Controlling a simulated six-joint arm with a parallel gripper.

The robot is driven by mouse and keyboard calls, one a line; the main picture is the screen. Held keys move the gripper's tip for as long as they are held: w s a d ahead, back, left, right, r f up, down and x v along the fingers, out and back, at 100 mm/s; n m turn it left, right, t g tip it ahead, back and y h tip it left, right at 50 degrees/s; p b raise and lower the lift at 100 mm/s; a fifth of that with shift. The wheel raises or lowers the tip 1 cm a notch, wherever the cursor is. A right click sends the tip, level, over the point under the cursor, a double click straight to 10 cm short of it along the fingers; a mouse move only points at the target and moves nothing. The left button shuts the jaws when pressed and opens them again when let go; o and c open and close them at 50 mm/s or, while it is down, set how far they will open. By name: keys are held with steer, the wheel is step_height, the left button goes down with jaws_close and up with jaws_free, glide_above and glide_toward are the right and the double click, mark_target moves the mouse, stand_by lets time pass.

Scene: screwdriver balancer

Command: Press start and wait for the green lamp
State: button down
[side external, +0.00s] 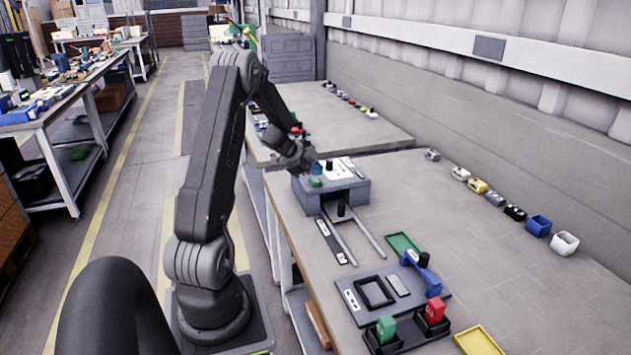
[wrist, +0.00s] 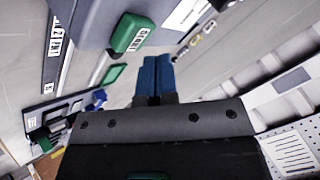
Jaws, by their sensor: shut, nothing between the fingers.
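A grey machine box (side external: 355,190) stands on the bench, with a white panel on top. A green start button (side external: 315,182) sits at its near left edge; in the wrist view, the green button (wrist: 130,33) has a white label. My gripper (side external: 317,168) is shut and empty, its blue fingertips just above and behind the button. The wrist view shows the fingertips (wrist: 152,68) together, beside the button and apart from it in the picture. I cannot tell whether they touch the box. I cannot make out a lit green lamp.
Small bins (side external: 538,226) line the wall side. The bench's right middle is clear.

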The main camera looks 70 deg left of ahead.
mark_target(316, 181)
steer(key=shift+f, duration=0.15)
stand_by(0.3)
steer(key=shift+f, duration=0.3)
steer(key=shift+f, duration=0.5)
stand_by(0.6)
steer(key=shift+r, duration=0.9)
steer(key=shift+r, duration=2.55)
